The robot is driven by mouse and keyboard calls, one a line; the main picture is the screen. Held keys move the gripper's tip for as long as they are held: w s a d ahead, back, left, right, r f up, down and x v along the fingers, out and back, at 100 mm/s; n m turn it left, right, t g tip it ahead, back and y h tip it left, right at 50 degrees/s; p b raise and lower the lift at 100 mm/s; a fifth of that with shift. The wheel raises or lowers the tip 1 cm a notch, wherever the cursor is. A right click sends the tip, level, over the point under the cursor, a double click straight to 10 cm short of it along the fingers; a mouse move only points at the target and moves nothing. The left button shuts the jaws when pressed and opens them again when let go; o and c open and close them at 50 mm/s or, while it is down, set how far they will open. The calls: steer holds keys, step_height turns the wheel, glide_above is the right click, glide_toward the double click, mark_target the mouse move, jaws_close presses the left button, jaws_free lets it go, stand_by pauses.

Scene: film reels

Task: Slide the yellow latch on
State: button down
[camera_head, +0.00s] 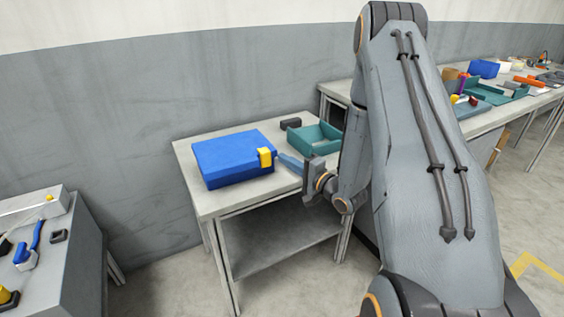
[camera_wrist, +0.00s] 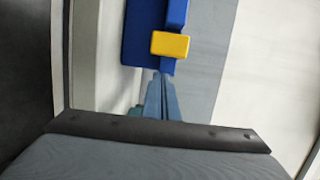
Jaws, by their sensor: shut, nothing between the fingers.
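The yellow latch (camera_head: 265,157) is a small block on the right side of a blue box (camera_head: 225,162), near its front right corner. The box lies on a small light table. My gripper (camera_head: 280,157) is shut and empty, with its blue-grey fingertips very close to the latch's right side. I cannot tell whether they touch it. In the wrist view the latch (camera_wrist: 170,44) sits just beyond the fingertips (camera_wrist: 161,78), with the blue box (camera_wrist: 140,40) behind it. My arm hides part of the area right of the table.
A teal open tray (camera_head: 314,140) and a small dark block (camera_head: 290,123) stand behind my gripper on the same table (camera_head: 207,205). A long bench with boxes and tools is at the right. A grey cabinet (camera_head: 65,275) with tools is at the left.

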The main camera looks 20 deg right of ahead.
steer(key=shift+w+d, duration=0.1)
steer(key=shift+d, duration=1)
steer(key=shift+v, duration=4.95)
steer(key=s+a+r+n+g+h, duration=0.2)
steer(key=s+a+r+n+g, duration=0.1)
steer(key=s, duration=0.5)
steer(key=s+a+r+n+g+h+p, duration=0.1)
steer(key=s+a+r+n+g+h, duration=0.1)
steer(key=s+a+n+g, duration=0.4)
steer(key=s+a+r+n+g+h+p, duration=0.1)
steer(key=s+a+r+n+g, duration=0.3)
steer(key=s, duration=0.6)
steer(key=a+g+h, duration=0.1)
steer(key=a+g, duration=0.1)
steer(key=g, duration=0.1)
steer(key=shift+s+a+g+h, duration=0.15)
steer(key=shift+a+g+h, duration=0.15)
steer(key=shift+a+h, duration=0.1)
